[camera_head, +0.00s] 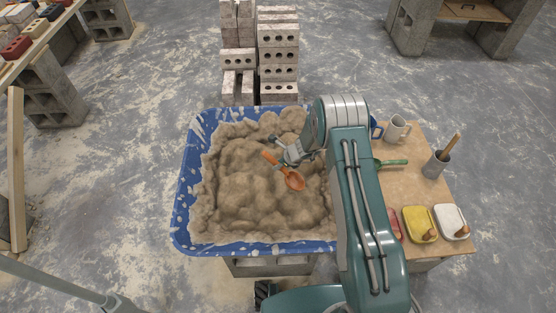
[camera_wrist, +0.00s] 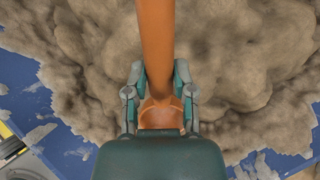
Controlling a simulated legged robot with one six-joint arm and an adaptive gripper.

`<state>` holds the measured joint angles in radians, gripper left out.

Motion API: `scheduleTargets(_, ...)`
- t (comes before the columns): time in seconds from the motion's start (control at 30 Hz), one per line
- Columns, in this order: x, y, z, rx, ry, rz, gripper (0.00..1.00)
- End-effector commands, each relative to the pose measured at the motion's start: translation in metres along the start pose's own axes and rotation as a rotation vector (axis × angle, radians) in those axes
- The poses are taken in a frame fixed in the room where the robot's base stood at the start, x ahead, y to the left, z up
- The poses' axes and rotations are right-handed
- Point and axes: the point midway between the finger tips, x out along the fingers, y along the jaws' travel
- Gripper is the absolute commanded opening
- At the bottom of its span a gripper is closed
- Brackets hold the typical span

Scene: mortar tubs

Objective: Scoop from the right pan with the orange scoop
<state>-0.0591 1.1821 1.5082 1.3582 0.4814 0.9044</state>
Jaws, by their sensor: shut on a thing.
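The orange scoop (camera_head: 293,181) is over the sandy mortar (camera_head: 243,182) in the blue tub (camera_head: 180,215) in the head view. My gripper (camera_head: 279,162) is shut on the scoop's handle, with the scoop's bowl toward the lower right. In the wrist view the orange handle (camera_wrist: 156,45) runs up from between the fingers of my gripper (camera_wrist: 159,95), and part of the scoop shows below them. The mortar fills most of the tub in uneven mounds. I cannot tell whether the scoop touches the mortar. Only one tub is in view; my arm hides its right side.
A board (camera_head: 425,190) at the right holds a mug (camera_head: 397,129), a grey cup (camera_head: 436,165) with a wooden handle, a green-handled tool (camera_head: 391,163), and yellow (camera_head: 418,225) and white (camera_head: 450,221) floats. Stacked bricks (camera_head: 278,60) stand behind the tub. Open floor lies to the left.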

Motion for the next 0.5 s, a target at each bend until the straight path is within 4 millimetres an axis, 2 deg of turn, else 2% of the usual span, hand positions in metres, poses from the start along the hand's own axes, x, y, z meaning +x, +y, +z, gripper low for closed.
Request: scheduleTargets(0.5, 0.035, 0.000, -0.028, 0.001, 0.011, 0.000, 0.00)
